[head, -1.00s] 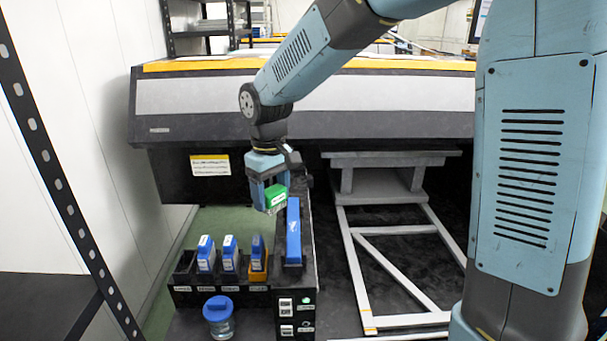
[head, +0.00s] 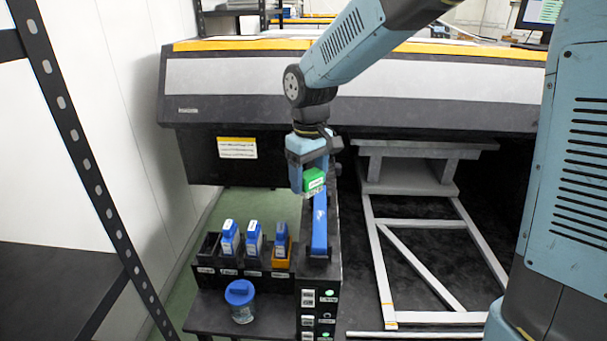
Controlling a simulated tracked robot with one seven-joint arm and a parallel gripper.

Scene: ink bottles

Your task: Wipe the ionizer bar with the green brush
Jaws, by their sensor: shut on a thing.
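My gripper (head: 308,190) points down and is shut on the green brush (head: 314,180). The brush has a green block with a pale label. It is at the far end of the long blue bar (head: 320,228), which I take to be the ionizer bar. The bar lies along the top of a black cabinet (head: 322,290). In this view the brush overlaps the bar's far end; I cannot tell whether its bristles touch the bar. The gripper's fingers partly hide the brush.
Several ink bottles with blue tops (head: 254,238) stand in a black slotted rack (head: 228,266) left of the bar; one slot is orange. A blue-lidded jar (head: 241,302) stands in front. A large printer (head: 370,88) is behind. A grey metal frame (head: 422,255) stands at right.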

